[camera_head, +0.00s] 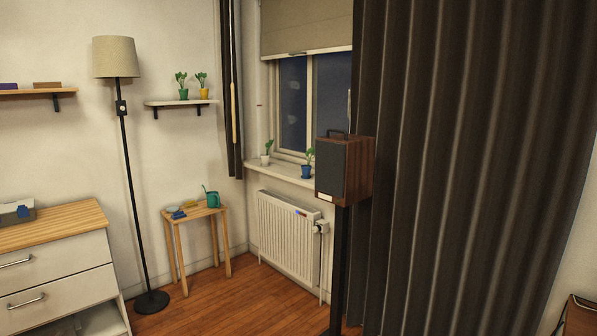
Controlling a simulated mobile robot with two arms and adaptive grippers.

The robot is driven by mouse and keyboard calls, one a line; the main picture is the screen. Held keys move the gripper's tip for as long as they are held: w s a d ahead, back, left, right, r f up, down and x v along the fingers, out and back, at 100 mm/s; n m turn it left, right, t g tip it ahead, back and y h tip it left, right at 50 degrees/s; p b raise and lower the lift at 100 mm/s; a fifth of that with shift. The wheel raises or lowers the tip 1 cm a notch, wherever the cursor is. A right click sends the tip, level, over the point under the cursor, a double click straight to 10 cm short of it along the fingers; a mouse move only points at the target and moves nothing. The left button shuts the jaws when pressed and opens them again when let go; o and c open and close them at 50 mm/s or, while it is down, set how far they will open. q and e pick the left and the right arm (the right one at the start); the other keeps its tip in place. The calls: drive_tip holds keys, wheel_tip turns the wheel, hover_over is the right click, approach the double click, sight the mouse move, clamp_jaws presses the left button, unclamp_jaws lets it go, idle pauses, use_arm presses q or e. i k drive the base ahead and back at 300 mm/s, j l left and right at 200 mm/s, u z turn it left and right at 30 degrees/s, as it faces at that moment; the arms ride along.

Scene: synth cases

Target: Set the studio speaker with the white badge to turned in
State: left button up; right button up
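The studio speaker (361,169) has a walnut-brown cabinet, a dark grille front and a dark handle on top. A small white badge (325,197) shows low on its grille. It stands upright on a black stand (339,260) in front of the dark curtain. Its grille faces the camera and somewhat to the left, and its wooden side shows on the right. Neither of my grippers is in view.
A brown wooden box with a dark handle (581,317) is cut off at the lower right. A dark curtain (460,170) hangs behind the speaker. A radiator (286,237), small stool (187,214), floor lamp (128,170) and drawer unit (60,262) stand leftward. Wooden floor (235,305) is clear between.

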sight(345, 162)
drive_tip(key=i+j+z, duration=0.45)
drive_tip(key=j, duration=0.15)
drive_tip(key=i+j+z, duration=0.2)
drive_tip(key=i+j, duration=0.35)
